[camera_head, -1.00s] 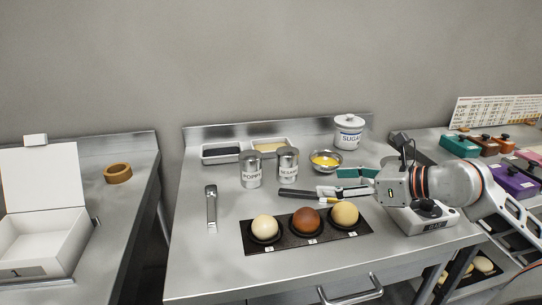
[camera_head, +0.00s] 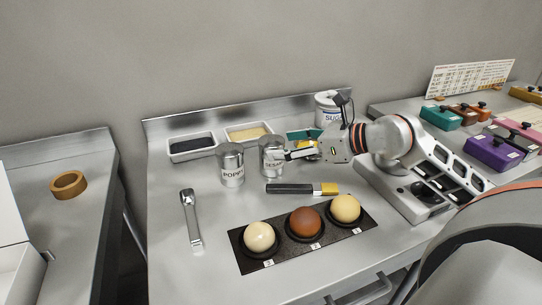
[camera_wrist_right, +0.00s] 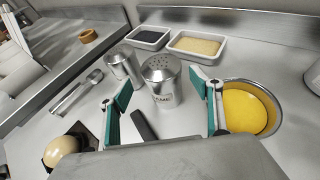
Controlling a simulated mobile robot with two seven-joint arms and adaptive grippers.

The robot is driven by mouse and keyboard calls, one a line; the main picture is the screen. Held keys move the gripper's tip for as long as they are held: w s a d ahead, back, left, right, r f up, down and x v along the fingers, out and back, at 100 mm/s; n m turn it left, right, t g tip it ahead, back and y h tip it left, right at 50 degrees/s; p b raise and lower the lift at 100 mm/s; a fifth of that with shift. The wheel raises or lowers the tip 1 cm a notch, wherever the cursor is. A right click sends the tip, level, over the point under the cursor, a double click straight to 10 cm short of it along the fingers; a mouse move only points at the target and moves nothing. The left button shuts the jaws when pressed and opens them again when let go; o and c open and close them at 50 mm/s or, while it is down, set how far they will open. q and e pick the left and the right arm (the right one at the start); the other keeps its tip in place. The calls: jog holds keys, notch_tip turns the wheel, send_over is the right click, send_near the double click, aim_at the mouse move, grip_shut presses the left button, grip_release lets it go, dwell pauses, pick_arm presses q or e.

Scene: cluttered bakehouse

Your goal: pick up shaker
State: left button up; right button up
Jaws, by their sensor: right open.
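Two metal shakers stand upright on the steel table: the one marked POPPY (camera_head: 232,166) and the sesame shaker (camera_head: 271,160) to its right. In the right wrist view the sesame shaker (camera_wrist_right: 160,82) has a holed lid and stands ahead, between the lines of the fingers; the poppy shaker (camera_wrist_right: 122,66) is behind it to the left. My right gripper (camera_head: 290,148) is open, with teal-padded fingers, at the right side of the sesame shaker. I cannot tell whether a finger touches it. My left gripper is not in view.
A bowl of yellow liquid (camera_wrist_right: 250,108) is close beside the right finger. A brush (camera_head: 302,189) and a dark tray (camera_head: 285,250) with three dough balls lie in front. Seed trays (camera_head: 193,157) and a sugar jar (camera_head: 327,100) are behind.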

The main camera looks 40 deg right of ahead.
aim_at(272, 145)
jog(key=x, duration=0.4)
jog(key=shift+w+f, duration=0.15)
jog(key=shift+w, duration=0.25)
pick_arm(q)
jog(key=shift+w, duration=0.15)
pick_arm(e)
jog(key=c, duration=1.4)
